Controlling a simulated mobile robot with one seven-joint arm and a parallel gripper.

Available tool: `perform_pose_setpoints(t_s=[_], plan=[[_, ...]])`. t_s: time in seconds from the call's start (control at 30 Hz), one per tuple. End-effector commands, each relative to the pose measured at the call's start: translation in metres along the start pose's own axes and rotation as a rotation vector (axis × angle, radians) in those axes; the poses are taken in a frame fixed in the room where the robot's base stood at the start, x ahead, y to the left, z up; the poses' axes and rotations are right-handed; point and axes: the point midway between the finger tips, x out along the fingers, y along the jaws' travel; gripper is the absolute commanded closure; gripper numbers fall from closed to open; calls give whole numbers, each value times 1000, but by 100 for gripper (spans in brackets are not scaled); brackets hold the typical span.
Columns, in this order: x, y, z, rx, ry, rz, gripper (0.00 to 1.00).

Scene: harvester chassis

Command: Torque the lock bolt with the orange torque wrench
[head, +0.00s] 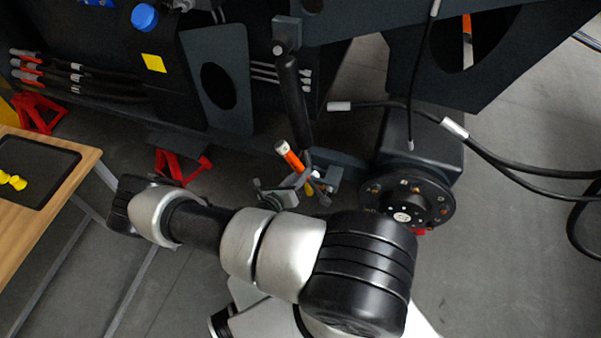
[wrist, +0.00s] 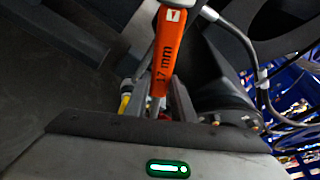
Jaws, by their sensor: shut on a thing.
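The orange torque wrench (head: 291,158) is seen in the head view beside the chassis, tilted, with its light-coloured end up and to the left. In the wrist view the orange wrench (wrist: 167,55) stands in the middle, marked 17 mm. My gripper (head: 303,187) is shut on the wrench's lower part; its fingers (wrist: 172,100) close around it in the wrist view. The far end of the wrench is hidden by the fingers. I cannot make out for certain which part is the lock bolt.
A dark lever (head: 293,100) hangs from a bracket just above the wrench. A round hub (head: 430,190) with bolts is to the right, with black hoses (head: 500,160) beyond. Red stands (head: 180,165) and a wooden table (head: 60,215) are at left.

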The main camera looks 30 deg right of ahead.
Motion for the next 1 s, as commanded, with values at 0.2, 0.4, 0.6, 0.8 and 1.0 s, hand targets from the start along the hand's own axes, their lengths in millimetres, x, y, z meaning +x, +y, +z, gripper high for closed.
perform_pose_setpoints(t_s=[0.2,0.4,0.6,0.8,1.0], plan=[[-10,-1,-2,0,-4,-1,100],[-16,-1,-4,0,-4,-1,100],[-36,-1,-11,-1,-3,0,100],[-58,0,-19,0,-3,0,100],[-78,-1,-26,-1,-4,-1,100]])
